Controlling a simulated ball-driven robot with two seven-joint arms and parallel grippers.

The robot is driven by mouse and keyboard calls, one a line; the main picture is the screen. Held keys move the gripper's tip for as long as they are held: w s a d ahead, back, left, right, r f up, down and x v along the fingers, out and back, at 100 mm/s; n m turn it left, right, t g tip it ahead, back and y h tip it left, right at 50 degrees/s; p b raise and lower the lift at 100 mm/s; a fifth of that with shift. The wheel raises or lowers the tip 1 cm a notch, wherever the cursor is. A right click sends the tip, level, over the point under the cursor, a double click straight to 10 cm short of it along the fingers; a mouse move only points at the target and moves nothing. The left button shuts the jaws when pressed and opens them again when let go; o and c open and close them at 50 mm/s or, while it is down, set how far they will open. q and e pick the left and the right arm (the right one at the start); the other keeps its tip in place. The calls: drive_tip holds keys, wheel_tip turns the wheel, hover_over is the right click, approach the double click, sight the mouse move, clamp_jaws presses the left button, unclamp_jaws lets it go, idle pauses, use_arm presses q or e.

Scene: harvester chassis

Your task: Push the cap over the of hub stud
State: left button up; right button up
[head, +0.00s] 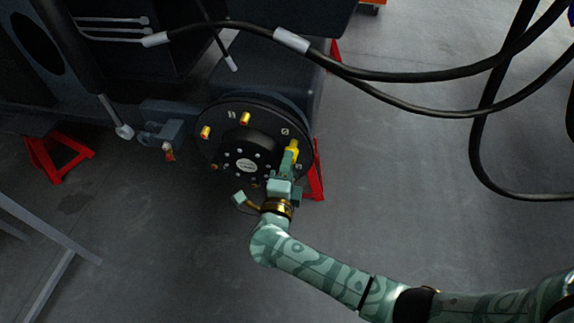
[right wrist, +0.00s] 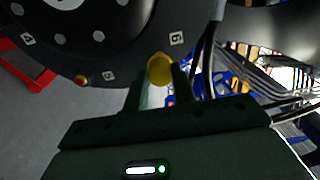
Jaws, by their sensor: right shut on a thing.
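The black round hub (head: 265,120) faces me, with a raised centre and several yellow-orange studs or capped studs around its rim, such as the upper one (head: 245,118) and the left one (head: 205,132). My right gripper (head: 290,158) is at the hub's right side, shut on a yellow cap (head: 293,146). In the right wrist view the cap (right wrist: 159,68) sits between the two fingers, against or just in front of the hub rim (right wrist: 130,62), below a square label. The stud under it is hidden, so I cannot tell whether the cap is around it. My left gripper is out of view.
Red stands (head: 57,155) are under the dark chassis. A grey bracket (head: 160,132) juts out left of the hub. Thick black cables (head: 400,75) hang across the upper right. A grey metal frame (head: 45,240) stands at lower left.

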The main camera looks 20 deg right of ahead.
drive_tip(key=shift+w+d, duration=0.15)
drive_tip(key=shift+w, duration=0.1)
drive_tip(key=shift+x, duration=1.35)
drive_tip(key=o, duration=0.8)
drive_tip(key=shift+o, duration=0.2)
